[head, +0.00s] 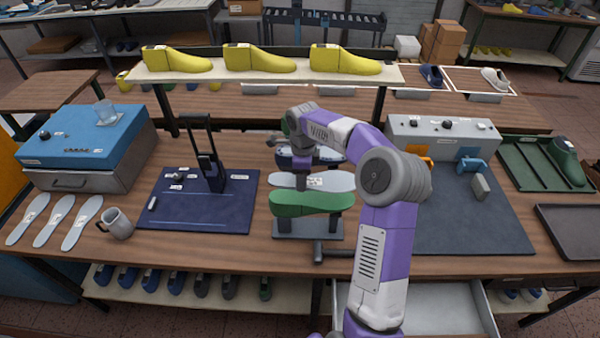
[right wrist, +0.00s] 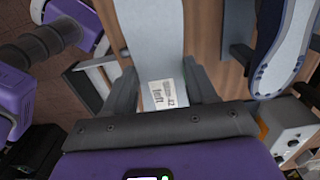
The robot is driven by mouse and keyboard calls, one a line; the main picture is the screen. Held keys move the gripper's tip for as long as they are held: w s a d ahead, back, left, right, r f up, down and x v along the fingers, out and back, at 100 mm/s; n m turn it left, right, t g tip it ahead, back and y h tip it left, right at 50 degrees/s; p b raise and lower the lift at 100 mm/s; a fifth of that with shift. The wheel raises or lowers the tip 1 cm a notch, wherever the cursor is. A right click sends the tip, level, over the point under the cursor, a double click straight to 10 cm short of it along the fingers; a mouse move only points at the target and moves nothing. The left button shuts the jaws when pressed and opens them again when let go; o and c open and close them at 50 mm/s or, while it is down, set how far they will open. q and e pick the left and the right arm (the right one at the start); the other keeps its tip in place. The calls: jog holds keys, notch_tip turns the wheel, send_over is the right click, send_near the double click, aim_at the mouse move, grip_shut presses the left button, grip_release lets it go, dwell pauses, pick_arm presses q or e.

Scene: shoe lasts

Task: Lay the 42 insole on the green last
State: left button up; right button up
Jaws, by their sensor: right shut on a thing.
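The green last (head: 311,203) sits sole-up on a dark stand near the middle of the table. A light grey insole (head: 338,182) lies level just behind or above the last in the head view; I cannot tell whether they touch. My right gripper (head: 300,180) reaches down onto the insole. In the right wrist view, its two fingers (right wrist: 162,88) are shut on the edges of the insole (right wrist: 152,40), whose white label reads 42. The green last does not show clearly in the wrist view. My left gripper is not in view.
A dark blue shoe with a pale sole (right wrist: 286,50) is close beside the insole. Several grey insoles (head: 80,222) and a mug (head: 116,223) are at the left. A blue mat (head: 215,215) holds a black device. Yellow lasts (head: 258,60) stand on the raised shelf.

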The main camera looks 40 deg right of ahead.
aim_at(301, 197)
jog(key=shift+w+a+f+b, duration=0.1)
jog(key=shift+f+b, duration=2.2)
jog(key=shift+f, duration=1.1)
jog(key=o, duration=1.1)
jog(key=shift+r, duration=0.1)
notch_tip(301, 197, up, 8)
jog(key=shift+f+p, duration=0.25)
jog(key=shift+p, duration=0.1)
